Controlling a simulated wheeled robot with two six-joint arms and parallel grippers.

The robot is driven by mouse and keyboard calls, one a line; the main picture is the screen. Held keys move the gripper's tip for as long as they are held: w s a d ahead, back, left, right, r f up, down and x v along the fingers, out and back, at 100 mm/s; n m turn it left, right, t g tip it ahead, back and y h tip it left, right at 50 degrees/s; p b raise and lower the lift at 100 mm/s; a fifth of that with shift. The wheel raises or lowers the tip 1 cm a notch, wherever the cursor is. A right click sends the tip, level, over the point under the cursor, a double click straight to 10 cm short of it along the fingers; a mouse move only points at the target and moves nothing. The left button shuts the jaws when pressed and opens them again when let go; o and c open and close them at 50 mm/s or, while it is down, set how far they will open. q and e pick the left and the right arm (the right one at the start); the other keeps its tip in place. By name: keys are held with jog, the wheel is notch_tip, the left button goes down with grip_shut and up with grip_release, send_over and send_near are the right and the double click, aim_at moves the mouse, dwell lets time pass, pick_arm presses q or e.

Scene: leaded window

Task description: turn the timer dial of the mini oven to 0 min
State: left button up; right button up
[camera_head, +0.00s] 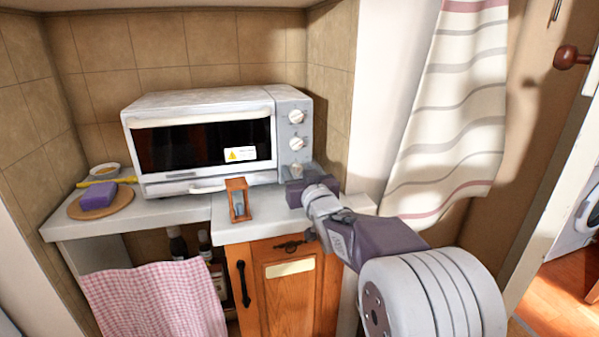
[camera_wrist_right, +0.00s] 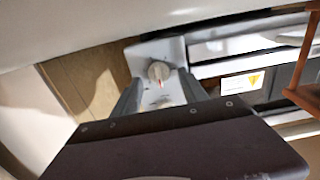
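The white mini oven (camera_head: 198,106) stands on the counter, its door shut. Its grey right-hand panel carries three pale dials: upper (camera_head: 296,117), middle (camera_head: 296,143) and lowest (camera_head: 296,169). Labels are too small to read, so I cannot tell which is the timer. My right gripper (camera_head: 298,172) is at the lowest dial, partly hiding it. The right wrist view is roughly upside down; there a dial (camera_wrist_right: 158,72) with a red mark shows beyond and between the spread fingers (camera_wrist_right: 160,92). No grip on it shows. My left gripper is out of view.
A small wooden hourglass (camera_head: 238,199) stands on the counter (camera_head: 185,210) just left of my right gripper. A round board (camera_head: 77,213) with a purple sponge (camera_head: 97,196) lies at the left. A striped curtain (camera_head: 440,130) hangs to the right.

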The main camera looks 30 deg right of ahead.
jog(key=shift+s, duration=0.1)
jog(key=p+v, duration=0.1)
jog(key=v, duration=0.8)
dwell(0.3)
